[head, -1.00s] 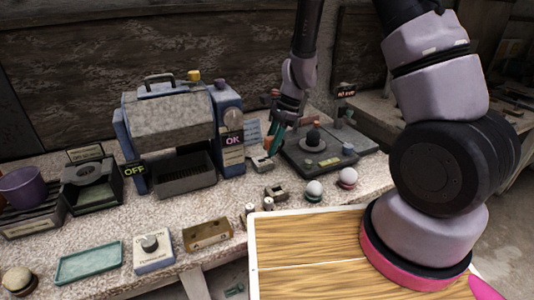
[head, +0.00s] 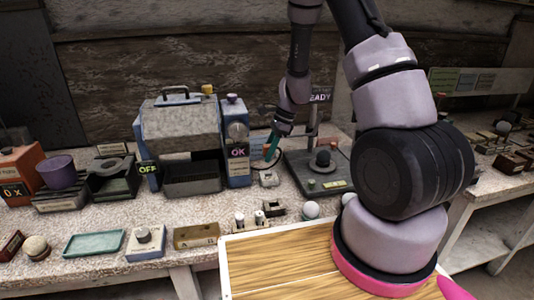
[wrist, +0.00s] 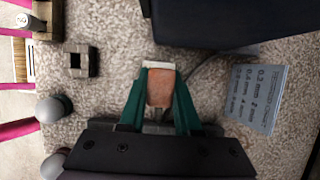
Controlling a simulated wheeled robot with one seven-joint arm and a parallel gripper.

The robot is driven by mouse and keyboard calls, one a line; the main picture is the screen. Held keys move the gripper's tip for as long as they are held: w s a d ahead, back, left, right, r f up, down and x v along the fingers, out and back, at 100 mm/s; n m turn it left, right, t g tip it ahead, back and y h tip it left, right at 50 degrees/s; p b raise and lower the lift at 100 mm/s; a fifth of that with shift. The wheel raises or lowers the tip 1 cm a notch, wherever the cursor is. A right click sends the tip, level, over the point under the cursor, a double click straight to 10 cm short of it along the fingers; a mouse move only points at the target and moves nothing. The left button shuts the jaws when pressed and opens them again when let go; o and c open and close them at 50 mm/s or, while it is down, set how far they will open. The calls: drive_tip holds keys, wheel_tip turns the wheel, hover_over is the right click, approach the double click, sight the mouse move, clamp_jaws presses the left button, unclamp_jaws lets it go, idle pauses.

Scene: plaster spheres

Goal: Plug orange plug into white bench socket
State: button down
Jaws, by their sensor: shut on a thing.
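My gripper (head: 272,148) has green fingers and hangs low over the bench, just behind the white bench socket (head: 268,179). In the wrist view my gripper (wrist: 160,105) is shut on the orange plug (wrist: 160,88), with a finger on each side. A pale piece shows at the plug's far end; I cannot tell whether it is the plug's tip or part of the socket. A grey cable runs off to the right of the plug. In the head view the plug is too small to make out clearly.
A dark fixture plate (head: 322,183) is to the right. A square-holed block (wrist: 80,60) and white balls (head: 310,210) are nearby. A printed card (wrist: 255,92) lies at right in the wrist view.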

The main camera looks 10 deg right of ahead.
sight(265, 176)
drive_tip(key=shift+f, duration=2.4)
drive_tip(key=shift+f, duration=0.85)
drive_tip(key=shift+r, duration=0.1)
drive_tip(key=shift+r, duration=0.5)
drive_tip(key=shift+f, duration=0.55)
idle(1.0)
drive_tip(key=c, duration=0.5)
unclamp_jaws()
